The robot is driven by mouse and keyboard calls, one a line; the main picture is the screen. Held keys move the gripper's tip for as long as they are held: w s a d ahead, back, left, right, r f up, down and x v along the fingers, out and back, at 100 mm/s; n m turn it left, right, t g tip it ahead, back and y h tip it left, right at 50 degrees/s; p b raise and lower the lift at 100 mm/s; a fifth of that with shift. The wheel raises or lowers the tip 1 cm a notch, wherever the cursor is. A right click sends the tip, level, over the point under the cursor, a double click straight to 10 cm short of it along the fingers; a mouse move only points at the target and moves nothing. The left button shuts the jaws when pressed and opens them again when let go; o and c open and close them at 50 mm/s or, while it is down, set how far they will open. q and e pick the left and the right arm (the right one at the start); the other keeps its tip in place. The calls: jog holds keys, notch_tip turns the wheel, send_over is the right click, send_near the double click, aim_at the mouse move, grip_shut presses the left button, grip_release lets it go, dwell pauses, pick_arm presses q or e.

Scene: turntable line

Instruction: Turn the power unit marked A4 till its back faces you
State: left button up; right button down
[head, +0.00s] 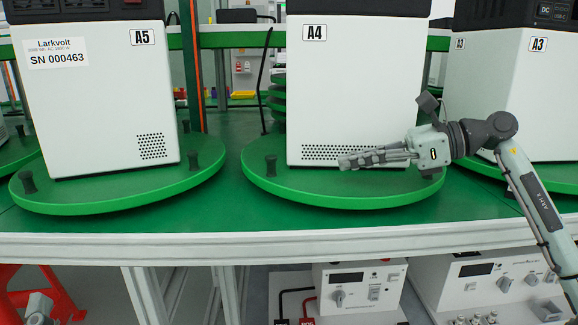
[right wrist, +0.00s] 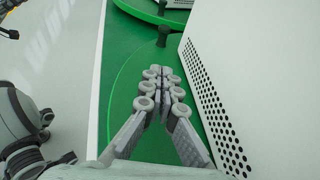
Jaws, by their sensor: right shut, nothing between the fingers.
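The power unit marked A4 (head: 355,90) is a tall white box with a dark top. It stands on a round green turntable (head: 340,201). The face towards me is plain, with the A4 label at the top and a vent grille along the bottom. A dark knob (head: 271,165) stands up from the turntable's left side. My right gripper (head: 348,163) is shut and empty, in front of the unit's lower face, fingers pointing left. In the right wrist view its fingertips (right wrist: 161,72) are together above the green plate, beside the vented face (right wrist: 265,75), apparently apart from it.
Unit A5 (head: 90,100) stands on its own turntable (head: 125,200) to the left. Unit A3 (head: 510,95) stands to the right, partly behind my right arm. The pale table edge (head: 250,245) runs along the front. Instrument boxes (head: 360,290) sit below it.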

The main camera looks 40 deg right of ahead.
aim_at(293, 178)
jog(key=x, duration=0.6)
jog(key=r+x, duration=0.1)
jog(key=x, duration=0.3)
jog(key=shift+a, duration=0.1)
jog(key=shift+p+x, duration=0.3)
jog(key=shift+x, duration=0.45)
jog(key=shift+r, duration=0.15)
